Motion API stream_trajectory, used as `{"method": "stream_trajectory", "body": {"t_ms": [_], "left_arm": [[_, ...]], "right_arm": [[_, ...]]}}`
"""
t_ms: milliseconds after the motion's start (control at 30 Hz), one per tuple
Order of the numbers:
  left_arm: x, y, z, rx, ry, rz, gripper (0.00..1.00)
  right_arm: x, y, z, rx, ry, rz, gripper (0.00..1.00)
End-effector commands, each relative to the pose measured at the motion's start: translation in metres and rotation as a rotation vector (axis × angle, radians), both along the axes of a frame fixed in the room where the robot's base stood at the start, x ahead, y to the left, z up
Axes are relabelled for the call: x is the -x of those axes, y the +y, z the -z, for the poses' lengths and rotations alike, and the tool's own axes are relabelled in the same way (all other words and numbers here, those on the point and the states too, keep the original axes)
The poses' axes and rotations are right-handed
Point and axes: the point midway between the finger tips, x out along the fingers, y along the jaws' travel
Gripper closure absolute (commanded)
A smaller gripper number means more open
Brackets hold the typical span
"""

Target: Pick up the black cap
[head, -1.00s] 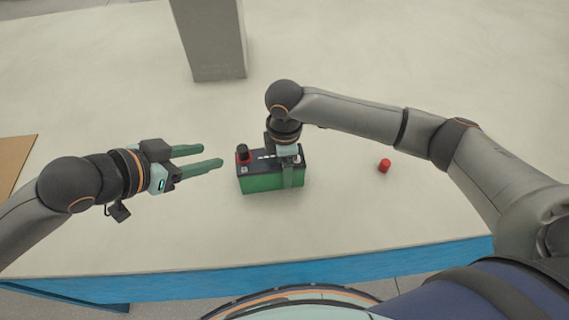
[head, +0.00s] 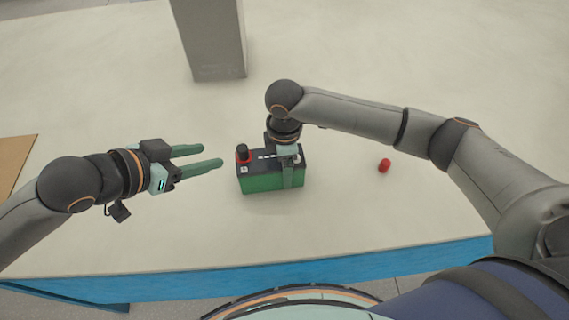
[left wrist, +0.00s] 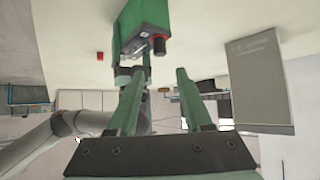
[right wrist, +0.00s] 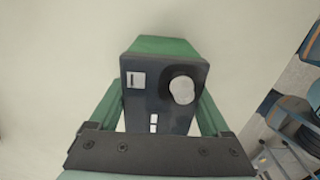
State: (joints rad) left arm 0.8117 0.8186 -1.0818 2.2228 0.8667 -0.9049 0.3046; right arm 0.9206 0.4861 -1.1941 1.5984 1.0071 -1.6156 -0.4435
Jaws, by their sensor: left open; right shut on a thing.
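The black cap (head: 242,148) sits on a red ring at the left end of the green battery (head: 270,180) with a dark top. It also shows in the left wrist view (left wrist: 160,41). My left gripper (head: 212,155) is open and empty, to the left of the battery with its fingers pointing towards it. My right gripper (head: 288,172) comes from above and is shut on the battery, near its right end. In the right wrist view the fingers lie along the battery's two sides, and a bare silver terminal (right wrist: 182,90) in a black ring shows between them.
A small red cap (head: 384,165) lies on the pale table (head: 400,220) to the right of the battery. A grey block (head: 210,45) stands at the back. A brown board (head: 14,165) lies at the left edge. The table around the battery is clear.

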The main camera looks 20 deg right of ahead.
Motion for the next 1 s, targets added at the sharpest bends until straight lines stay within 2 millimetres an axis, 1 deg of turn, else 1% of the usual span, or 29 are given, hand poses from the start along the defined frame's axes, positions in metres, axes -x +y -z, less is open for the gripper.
{"method": "stream_trajectory", "body": {"t_ms": [467,500,633,667,767,867,1000], "left_arm": [[0.000,0.000,0.000,0.000,0.000,0.000,0.50],[0.000,0.000,0.000,0.000,0.000,0.000,0.48],[-0.001,-0.001,-0.001,-0.016,-0.015,0.017,0.33],[-0.001,-0.002,-0.001,-0.026,-0.025,0.027,0.33],[-0.004,-0.005,-0.001,-0.088,-0.082,0.090,0.33],[-0.006,-0.010,-0.003,-0.183,-0.169,0.194,0.33],[-0.010,-0.018,-0.005,-0.344,-0.308,0.379,0.33]], "right_arm": [[0.000,0.000,-0.001,-0.001,0.000,0.000,1.00],[0.000,0.000,-0.001,-0.001,0.000,0.000,1.00],[0.000,0.000,-0.001,-0.001,0.000,0.000,1.00],[0.000,0.000,-0.001,-0.001,0.000,0.000,1.00],[0.000,0.000,-0.001,-0.001,0.000,0.000,1.00],[0.000,0.000,-0.001,-0.001,0.000,0.000,1.00],[0.000,0.000,-0.001,-0.001,0.000,0.000,1.00]]}}
